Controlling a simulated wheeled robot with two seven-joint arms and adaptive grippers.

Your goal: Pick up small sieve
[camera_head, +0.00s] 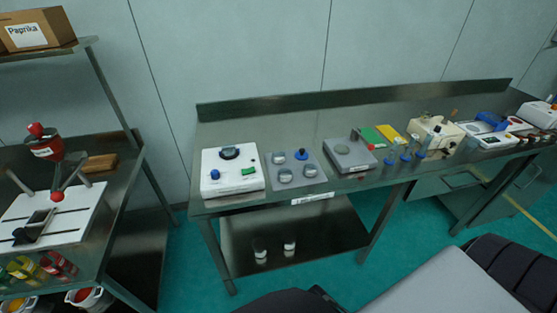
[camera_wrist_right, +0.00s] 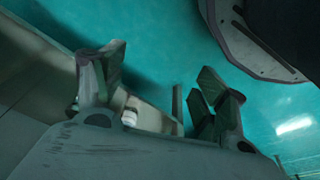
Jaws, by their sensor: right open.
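Several small round metal pieces, which look like the small sieves (camera_head: 284,175), sit on a grey plate (camera_head: 271,188) on the steel table in the head view. Left of the plate stands a white machine (camera_head: 212,187) with a dark round top, a blue knob and a green display. My right gripper (camera_wrist_right: 160,86) is open and empty in the wrist view, with its fingers spread wide, away from the sieves. My left gripper is not in view.
The steel table (camera_head: 225,204) also carries a grey scale (camera_head: 350,158), green and yellow boxes and a beige machine (camera_head: 437,136). Teal floor separates the tables.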

